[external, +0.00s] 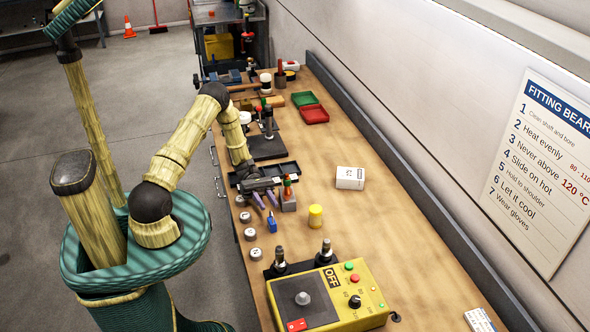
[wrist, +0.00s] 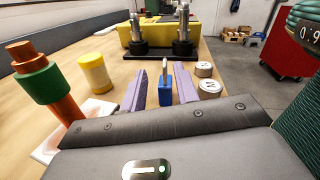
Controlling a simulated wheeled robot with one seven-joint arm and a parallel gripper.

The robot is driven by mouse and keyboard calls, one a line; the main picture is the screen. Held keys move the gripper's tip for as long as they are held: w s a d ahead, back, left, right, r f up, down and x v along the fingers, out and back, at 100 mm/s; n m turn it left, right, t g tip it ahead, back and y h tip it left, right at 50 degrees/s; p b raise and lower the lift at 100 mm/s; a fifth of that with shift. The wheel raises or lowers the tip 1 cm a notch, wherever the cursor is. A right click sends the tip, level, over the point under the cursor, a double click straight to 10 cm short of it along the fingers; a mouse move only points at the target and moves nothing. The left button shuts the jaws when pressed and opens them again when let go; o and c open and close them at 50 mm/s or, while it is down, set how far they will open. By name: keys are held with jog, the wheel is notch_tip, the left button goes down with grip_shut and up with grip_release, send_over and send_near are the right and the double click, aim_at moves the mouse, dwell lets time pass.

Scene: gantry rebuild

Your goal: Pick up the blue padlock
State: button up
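The blue padlock (external: 272,225) stands on the wooden bench, near its left edge. In the wrist view the blue padlock (wrist: 166,96) shows its blue body with a grey shackle pointing up. My gripper (external: 269,205) has two purple fingers spread apart with nothing held between them. In the wrist view my gripper (wrist: 162,76) has one finger on each side of the padlock in the picture. In the external view the padlock appears just beyond the fingertips. I cannot tell whether they touch.
A copper-coloured post with a green ring (wrist: 38,80) and a yellow cylinder (external: 315,216) stand close by. Several small silver round pieces (external: 249,234) line the left edge. A yellow control box (external: 345,309) and two dark posts (external: 326,251) stand beyond.

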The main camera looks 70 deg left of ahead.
aim_at(272, 220)
jog(key=shift+d, duration=0.2)
jog(key=d+p, duration=0.1)
jog(key=d, duration=0.1)
jog(key=d+p, duration=0.1)
jog(key=d, duration=0.1)
jog(key=shift+d+r+p, duration=0.2)
jog(key=shift+d+p, duration=0.15)
jog(key=shift+w+d+f, duration=0.1)
jog(key=shift+w+d, duration=0.05)
jog(key=shift+d, duration=0.1)
grip_shut()
